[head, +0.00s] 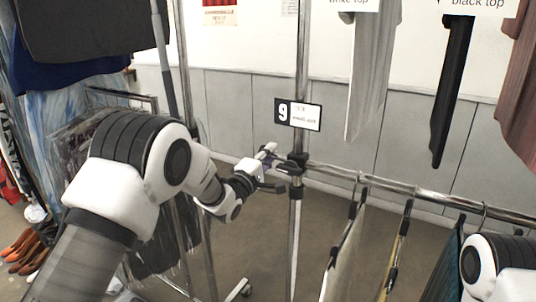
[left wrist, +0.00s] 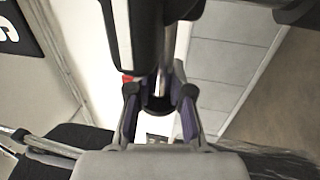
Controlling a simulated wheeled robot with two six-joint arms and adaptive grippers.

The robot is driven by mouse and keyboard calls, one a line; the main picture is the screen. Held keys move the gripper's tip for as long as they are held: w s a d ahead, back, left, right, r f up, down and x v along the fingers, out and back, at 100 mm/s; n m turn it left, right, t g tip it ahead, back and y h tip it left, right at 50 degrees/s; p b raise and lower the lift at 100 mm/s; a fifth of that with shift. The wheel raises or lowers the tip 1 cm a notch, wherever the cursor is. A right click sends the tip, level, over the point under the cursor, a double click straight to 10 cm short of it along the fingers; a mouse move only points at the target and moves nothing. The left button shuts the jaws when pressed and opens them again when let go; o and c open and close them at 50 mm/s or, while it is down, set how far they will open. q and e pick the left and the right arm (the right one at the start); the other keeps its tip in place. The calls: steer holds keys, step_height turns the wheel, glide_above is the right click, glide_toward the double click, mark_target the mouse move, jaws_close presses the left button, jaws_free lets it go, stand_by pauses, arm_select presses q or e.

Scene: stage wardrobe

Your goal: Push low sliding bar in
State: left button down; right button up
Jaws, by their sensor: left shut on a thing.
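The low sliding bar (head: 420,191) is a silver rail that runs from a black clamp (head: 292,164) on the upright post out to the right edge of the head view. My left gripper (head: 268,168) is just left of that clamp, shut on the bar's end. In the left wrist view the gripper (left wrist: 160,92) has one finger on each side of a dark, round-ended piece (left wrist: 157,105) in line with the bar. The exact contact is partly hidden. My right gripper is out of view; only part of my right arm shows at lower right.
Several hangers with garments (head: 345,250) hang from the low bar. A grey garment (head: 370,75) and a black garment (head: 452,90) hang above. A sign with a 9 (head: 298,114) is on the upright post. Shoes (head: 25,252) lie at the far left.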

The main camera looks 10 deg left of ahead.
arm_select(q)
steer(key=c, duration=1)
jaws_free()
steer(key=shift+c, duration=0.2)
steer(key=v, duration=1.2)
